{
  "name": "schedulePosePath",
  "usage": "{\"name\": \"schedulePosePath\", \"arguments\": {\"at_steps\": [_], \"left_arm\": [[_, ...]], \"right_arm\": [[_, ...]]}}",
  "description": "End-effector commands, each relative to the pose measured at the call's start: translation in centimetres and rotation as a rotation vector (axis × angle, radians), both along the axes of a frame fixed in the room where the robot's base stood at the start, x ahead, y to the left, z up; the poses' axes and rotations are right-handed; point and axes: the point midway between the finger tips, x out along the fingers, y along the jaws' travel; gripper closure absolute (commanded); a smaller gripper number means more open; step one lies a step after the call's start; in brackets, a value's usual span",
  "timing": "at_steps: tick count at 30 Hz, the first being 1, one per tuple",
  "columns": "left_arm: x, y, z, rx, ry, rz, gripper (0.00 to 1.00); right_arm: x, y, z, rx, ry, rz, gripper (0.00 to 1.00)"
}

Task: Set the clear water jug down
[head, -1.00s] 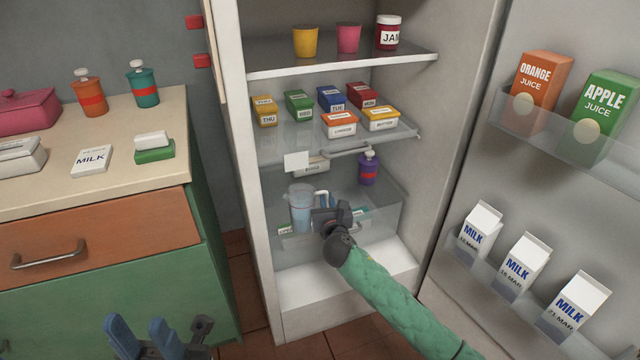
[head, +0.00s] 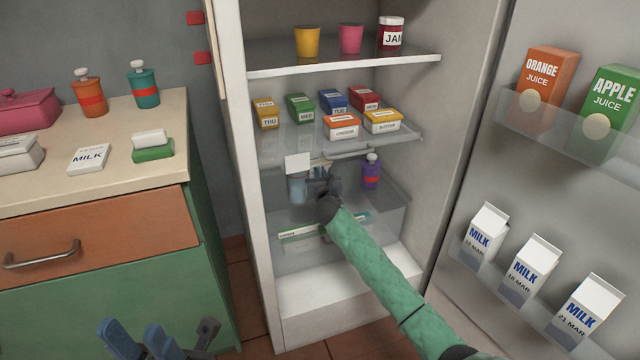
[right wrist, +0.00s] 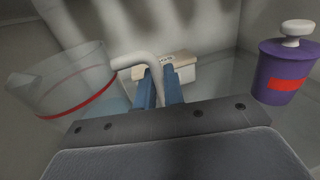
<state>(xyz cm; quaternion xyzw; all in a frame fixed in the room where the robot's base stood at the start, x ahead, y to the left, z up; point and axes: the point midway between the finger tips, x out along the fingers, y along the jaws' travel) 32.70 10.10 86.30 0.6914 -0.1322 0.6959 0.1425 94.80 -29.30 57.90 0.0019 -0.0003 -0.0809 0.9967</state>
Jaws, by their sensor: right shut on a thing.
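The clear water jug (head: 297,189) is inside the fridge, over the glass shelf below the food boxes. In the right wrist view the jug (right wrist: 75,85) is at the left, see-through, with a red band and some bluish water. My right gripper (head: 322,176) is shut on its pale handle (right wrist: 138,60), to the right of the jug's body. I cannot tell whether the jug's base touches the shelf. My left gripper (head: 140,338) is open and empty at the bottom left, outside the fridge.
A purple bottle (head: 371,172) stands right of the jug, and a pale labelled box (right wrist: 180,68) lies behind the handle. A shelf of small boxes (head: 340,126) is above. A flat labelled item (head: 310,234) lies lower and nearer. Milk cartons (head: 527,265) fill the door rack.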

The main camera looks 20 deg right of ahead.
Motion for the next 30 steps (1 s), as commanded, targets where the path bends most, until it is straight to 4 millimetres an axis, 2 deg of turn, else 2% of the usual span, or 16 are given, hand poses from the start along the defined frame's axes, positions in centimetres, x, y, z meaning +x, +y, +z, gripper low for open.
{"name": "schedulePosePath", "arguments": {"at_steps": [1,6,11,18,19,22,30], "left_arm": [[0.0,0.0,-0.5,-0.003,0.000,-0.004,0.66],[0.1,-0.4,-0.9,-0.016,-0.007,-0.031,0.66],[0.2,-0.6,-0.2,-0.022,-0.017,-0.040,0.66],[0.2,-0.5,-0.5,-0.024,-0.009,-0.036,0.66],[0.2,-0.5,-0.5,-0.024,-0.008,-0.036,0.66],[0.2,-0.5,-0.5,-0.024,-0.006,-0.036,0.66],[0.1,-0.5,-0.6,-0.016,-0.008,-0.037,0.66]], "right_arm": [[-0.1,0.1,-0.9,0.002,0.002,0.000,1.00],[0.0,0.1,-3.0,0.004,0.001,-0.001,1.00],[0.0,0.0,-3.0,0.002,0.000,-0.001,1.00],[-0.1,0.0,-3.3,0.001,0.001,-0.001,1.00],[-0.1,0.0,-3.4,0.001,0.001,-0.001,0.86],[-0.1,0.0,-3.4,0.001,0.001,-0.001,0.68],[-0.1,0.0,-3.3,0.001,0.001,-0.001,0.68]]}}
